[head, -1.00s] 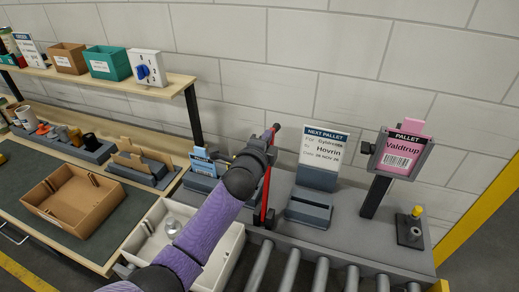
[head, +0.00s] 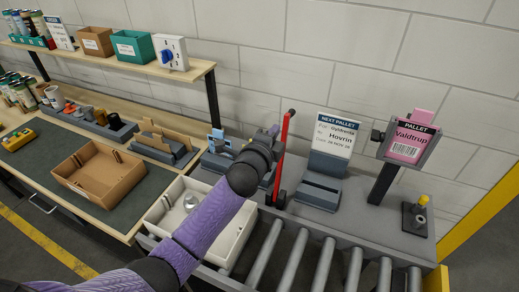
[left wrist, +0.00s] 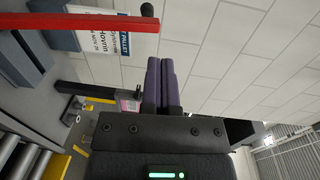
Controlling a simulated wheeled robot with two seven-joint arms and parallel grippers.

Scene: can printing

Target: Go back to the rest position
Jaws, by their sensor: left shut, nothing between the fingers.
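My left gripper (head: 273,131) is at the end of my purple arm in the head view, raised above the grey bench in front of the wall. It appears just left of the upright red bar (head: 285,150). In the left wrist view its two purple fingers (left wrist: 160,85) lie together, with nothing between them. The red bar also crosses the upper left of that view (left wrist: 75,22). I cannot tell the exact gap between gripper and bar. My right gripper is not in view.
A white tray (head: 236,243) lies beneath my left arm. A "Next Pallet" card (head: 334,135) and a pink pallet tag in a holder (head: 408,140) stand at right. Rollers (head: 300,262) lie in front. A cardboard box (head: 100,178) sits on the workbench, under a shelf (head: 195,72).

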